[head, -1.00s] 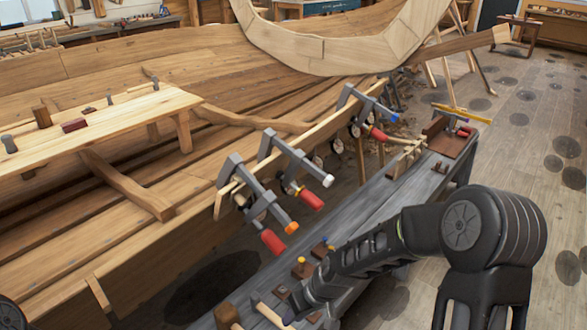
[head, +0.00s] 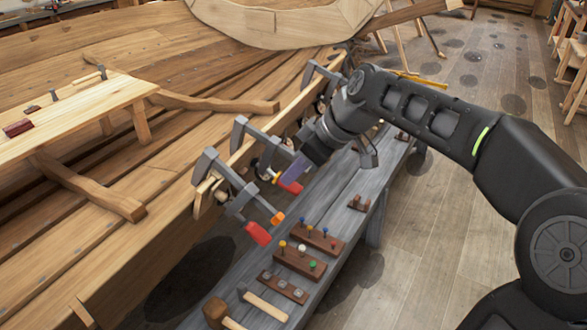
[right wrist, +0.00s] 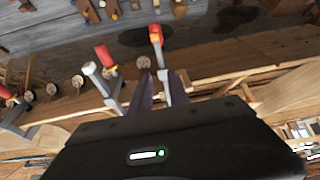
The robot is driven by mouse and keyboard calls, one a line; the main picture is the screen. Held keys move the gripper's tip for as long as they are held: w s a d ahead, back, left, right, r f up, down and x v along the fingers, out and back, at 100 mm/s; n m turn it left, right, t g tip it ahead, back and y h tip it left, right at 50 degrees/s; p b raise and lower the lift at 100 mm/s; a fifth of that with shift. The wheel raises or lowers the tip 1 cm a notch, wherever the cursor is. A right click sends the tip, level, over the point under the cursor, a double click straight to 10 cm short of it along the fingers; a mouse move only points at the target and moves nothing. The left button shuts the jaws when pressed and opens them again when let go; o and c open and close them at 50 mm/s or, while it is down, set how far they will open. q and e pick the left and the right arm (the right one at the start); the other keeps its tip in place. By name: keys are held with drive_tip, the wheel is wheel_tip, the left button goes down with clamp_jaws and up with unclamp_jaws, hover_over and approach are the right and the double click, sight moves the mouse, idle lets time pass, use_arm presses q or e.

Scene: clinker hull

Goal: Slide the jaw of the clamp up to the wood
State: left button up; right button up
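Several grey bar clamps with red handles grip the plank (head: 262,122) along the hull's edge. The nearest clamp (head: 232,182) has an orange bar end. The middle clamp (head: 250,134) is partly hidden by my right gripper (head: 292,170), which is beside its bar and red handle. The far clamp (head: 316,72) is partly behind my right arm. In the right wrist view, my two fingers (right wrist: 163,88) stand apart, with an orange-ended clamp (right wrist: 156,38) showing between them. A grey-ended clamp (right wrist: 105,62) is left of them. I cannot tell whether the fingers touch a clamp. My left gripper is out of view.
A grey bench (head: 340,215) runs beside the hull, holding wooden peg blocks (head: 300,260) and a mallet (head: 222,312). A plank table (head: 90,110) stands inside the hull at left. Floor (head: 440,240) is clear at right.

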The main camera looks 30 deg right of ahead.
sight(252, 190)
drive_tip(key=shift+f, duration=0.15)
drive_tip(key=b+x, duration=0.5)
drive_tip(key=x, duration=0.6)
drive_tip(key=shift+w+a+f, duration=0.15)
drive_tip(key=shift+f, duration=0.1)
drive_tip(key=shift+b+x, duration=0.7)
drive_tip(key=shift+x, duration=0.25)
drive_tip(key=shift+w+a+r+p, duration=0.45)
drive_tip(key=shift+w+a+p, duration=0.15)
drive_tip(key=shift+w, duration=0.2)
drive_tip(key=shift+c, duration=0.4)
drive_tip(key=shift+w+a+r, duration=0.1)
drive_tip(key=shift+w+a, duration=0.05)
drive_tip(key=shift+w, duration=0.15)
drive_tip(key=shift+w+a+r+p, duration=0.4)
drive_tip(key=shift+w+r+p, duration=0.1)
drive_tip(key=shift+p, duration=0.2)
drive_tip(key=shift+s+f, duration=0.1)
